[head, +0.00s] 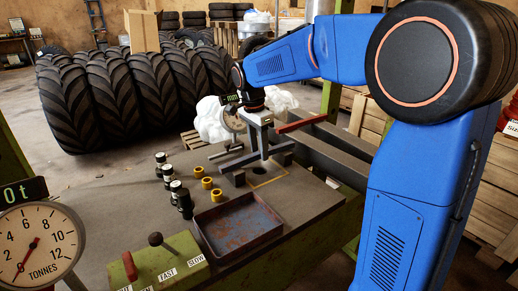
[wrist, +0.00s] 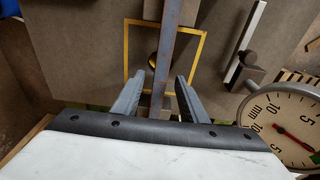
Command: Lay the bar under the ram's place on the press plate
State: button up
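The grey steel bar (wrist: 163,70) runs lengthwise between my fingers in the wrist view and crosses above a yellow square outline (wrist: 203,45) and a dark round hole (wrist: 153,60). In the head view the bar (head: 230,164) lies at the level of two dark blocks, one near each end; I cannot tell whether it touches both. My gripper (wrist: 163,78) points down over the bar's middle. Its fingers stand on either side of the bar, with narrow gaps visible, so it looks open. The press plate (head: 318,194) is grey, with the outline (head: 284,178) partly visible. No ram shows.
A rusty shallow tray (head: 238,226) sits in front of the bar. Yellow rings (head: 206,183) and black cylinders (head: 176,188) stand to the left. A dial gauge in mm (wrist: 285,120) stands close to my gripper. A green control box (head: 160,266) and tonnes dial (head: 38,245) are nearest.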

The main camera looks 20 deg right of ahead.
notch_tip(320, 180, up, 17)
jog(key=a, duration=0.2)
jog(key=shift+s, duration=0.3)
dwell(0.4)
jog(key=shift+r, duration=0.1)
jog(key=s+d+f+n+t+y, duration=0.1)
jog(key=s+d+f+n, duration=0.25)
jog(key=s, duration=0.55)
jog(key=s+d+f+n+t, duration=0.1)
jog(key=s+d+f+n, duration=0.25)
jog(key=s, duration=0.45)
jog(key=s+d+f+n+t, duration=0.2)
jog(key=s+f+n, duration=0.5)
jog(key=s+f, duration=0.7)
jog(key=shift+s+d+f, duration=0.15)
jog(key=shift+s+f, duration=0.1)
jog(key=shift+s, duration=0.6)
